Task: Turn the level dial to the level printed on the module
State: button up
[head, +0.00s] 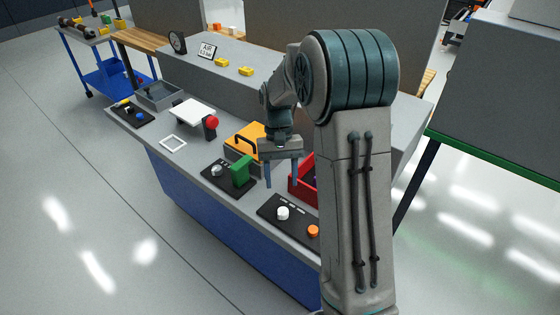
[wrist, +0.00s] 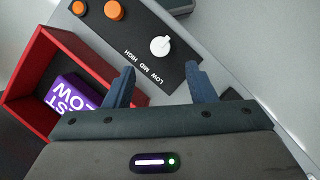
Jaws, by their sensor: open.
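The white level dial (head: 283,213) sits on a black panel (head: 266,208) at the front of the bench. In the wrist view the dial (wrist: 160,46) lies just beyond my fingertips; the words LOW, MID and HIGH are printed beside it, upside down. I cannot tell which word the dial points to. A purple module (wrist: 77,92) printed with LOW lies in a red bin (wrist: 27,72); the rest of its print is partly cut off by my gripper. My gripper (head: 282,186) is open and empty, above the panel, with its fingers apart and not touching the dial.
Orange buttons (wrist: 114,10) sit on the same panel beside the dial. A green-handled device (head: 241,168) and a yellow case (head: 246,138) stand left of my gripper. A red knob (head: 212,122) and a grey tray (head: 160,95) are farther left.

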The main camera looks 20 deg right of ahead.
jog(key=v, duration=0.4)
jog(key=shift+w+r, duration=0.1)
jog(key=shift+r, duration=0.25)
jog(key=s+r+t, duration=0.3)
jog(key=s, duration=0.6)
jog(key=s+a+r+n+t+p, duration=0.1)
jog(key=s+r+t, duration=0.2)
jog(key=s, duration=0.7)
jog(key=shift+s+r+t+h, duration=0.15)
jog(key=shift+s+t+h, duration=0.2)
jog(key=shift+t, duration=0.35)
jog(key=c, duration=0.3)
jog(key=shift+a+n, duration=0.2)
jog(key=shift+n, duration=0.1)
